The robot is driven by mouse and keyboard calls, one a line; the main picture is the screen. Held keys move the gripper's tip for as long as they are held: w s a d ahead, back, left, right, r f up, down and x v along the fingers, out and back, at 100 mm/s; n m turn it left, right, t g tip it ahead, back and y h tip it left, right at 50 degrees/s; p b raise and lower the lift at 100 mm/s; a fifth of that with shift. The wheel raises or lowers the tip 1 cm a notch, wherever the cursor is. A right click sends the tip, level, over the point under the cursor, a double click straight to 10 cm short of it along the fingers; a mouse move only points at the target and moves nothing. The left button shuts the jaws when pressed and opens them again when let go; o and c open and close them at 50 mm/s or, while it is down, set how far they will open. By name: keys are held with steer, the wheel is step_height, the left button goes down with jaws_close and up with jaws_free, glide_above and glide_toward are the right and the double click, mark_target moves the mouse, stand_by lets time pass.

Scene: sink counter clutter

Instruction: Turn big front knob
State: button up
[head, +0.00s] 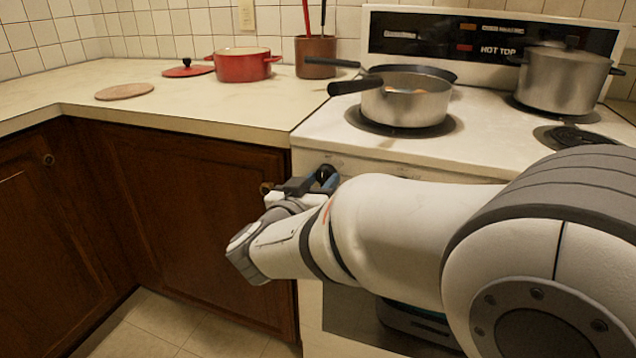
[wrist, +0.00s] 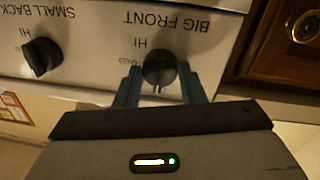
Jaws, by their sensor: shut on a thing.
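The big front knob (wrist: 159,68) is a round black knob on the white stove panel in the wrist view, under upside-down lettering that reads BIG FRONT. My gripper (wrist: 160,86) has one finger on each side of this knob and is shut on it. In the head view my gripper (head: 302,187) is at the left end of the stove front, and my arm hides the knob there.
The small back knob (wrist: 42,58) is to the left in the wrist view. A wooden cabinet with a round pull (wrist: 299,67) is close on the right. On the stove top stand a saucepan (head: 405,106) and a lidded pot (head: 562,82). A red pot (head: 243,66) stands on the counter.

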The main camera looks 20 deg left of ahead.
steer(key=shift+m, duration=0.3)
steer(key=m, duration=0.8)
steer(key=shift+m+g, duration=0.3)
stand_by(0.5)
steer(key=o, duration=1)
steer(key=shift+r+y, duration=0.1)
steer(key=shift+y, duration=0.2)
steer(key=s+a+p, duration=0.1)
steer(key=s, duration=0.6)
steer(key=shift+s+r+p, duration=0.2)
steer(key=shift+s+p, duration=0.15)
steer(key=shift+p, duration=0.05)
